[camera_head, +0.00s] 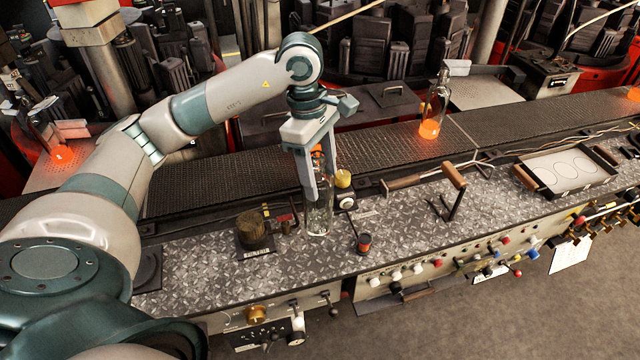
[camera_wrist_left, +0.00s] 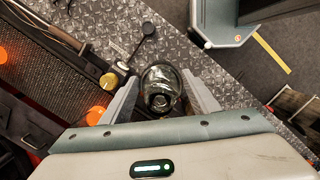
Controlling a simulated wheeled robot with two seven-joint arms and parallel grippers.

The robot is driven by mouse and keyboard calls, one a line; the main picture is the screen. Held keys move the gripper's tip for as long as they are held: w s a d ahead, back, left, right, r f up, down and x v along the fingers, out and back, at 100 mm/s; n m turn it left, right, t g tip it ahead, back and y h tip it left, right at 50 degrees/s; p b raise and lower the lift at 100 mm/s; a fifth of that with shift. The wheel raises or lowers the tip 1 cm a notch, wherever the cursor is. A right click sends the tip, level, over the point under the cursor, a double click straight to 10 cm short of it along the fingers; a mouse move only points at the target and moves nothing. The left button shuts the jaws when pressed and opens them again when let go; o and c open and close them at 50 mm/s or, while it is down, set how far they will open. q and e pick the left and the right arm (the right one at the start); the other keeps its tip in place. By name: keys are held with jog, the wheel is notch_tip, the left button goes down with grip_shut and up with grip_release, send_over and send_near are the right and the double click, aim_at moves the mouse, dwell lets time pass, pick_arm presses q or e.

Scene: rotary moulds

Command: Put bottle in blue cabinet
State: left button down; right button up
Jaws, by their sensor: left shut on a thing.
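A clear glass bottle (camera_head: 319,216) stands upright at the diamond-plate counter (camera_head: 200,270), in front of the conveyor. My left gripper (camera_head: 318,190) points down over it, shut on it with a finger on either side. In the left wrist view the bottle (camera_wrist_left: 161,88) shows from above between the two fingers of my left gripper (camera_wrist_left: 160,100). Whether its base touches the counter I cannot tell. My right gripper is not in view. No blue cabinet can be made out clearly; a grey-blue edged panel (camera_wrist_left: 240,22) shows at the top of the left wrist view.
Another bottle (camera_head: 433,105) with a glowing orange base stands on the dark conveyor (camera_head: 385,133).

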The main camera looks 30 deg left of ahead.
pick_arm(q)
jog(key=shift+f+p, duration=0.95)
jog(key=shift+f, duration=0.8)
jog(key=shift+f, duration=0.15)
jog(key=c, duration=0.7)
grip_release()
jog(key=shift+o, duration=0.2)
